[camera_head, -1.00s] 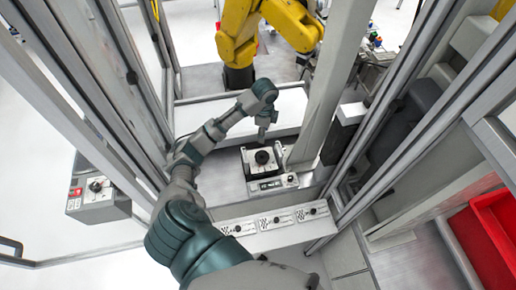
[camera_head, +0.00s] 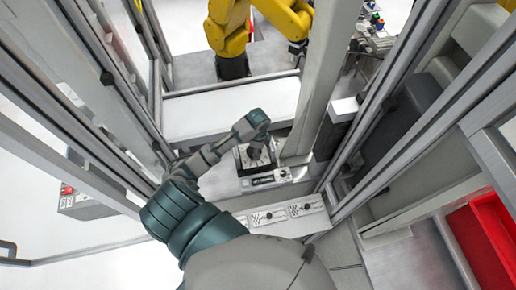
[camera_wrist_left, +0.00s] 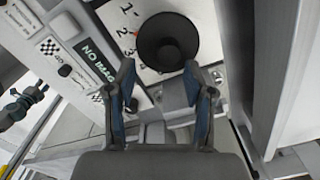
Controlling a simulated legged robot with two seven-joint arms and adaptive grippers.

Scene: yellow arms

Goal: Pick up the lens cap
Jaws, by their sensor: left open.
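The lens cap (camera_wrist_left: 167,42), a black round disc with a darker recessed centre, lies on a white plate (camera_wrist_left: 112,20) marked with numbers in the left wrist view. My left gripper (camera_wrist_left: 159,70) is open, with one finger on each side of the view. The fingertips show just below the cap's near edge, and nothing is between them. In the head view, my left gripper (camera_head: 256,148) hangs over the square fixture (camera_head: 262,181) and hides much of the cap. My right gripper is not in view.
A yellow robot arm (camera_head: 228,35) stands behind the white bench (camera_head: 190,118). A metal post (camera_head: 315,90) rises just right of the fixture. A panel with knobs (camera_head: 285,215) lies in front. Frame rails stand left and right. A red bin (camera_head: 485,245) is at lower right.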

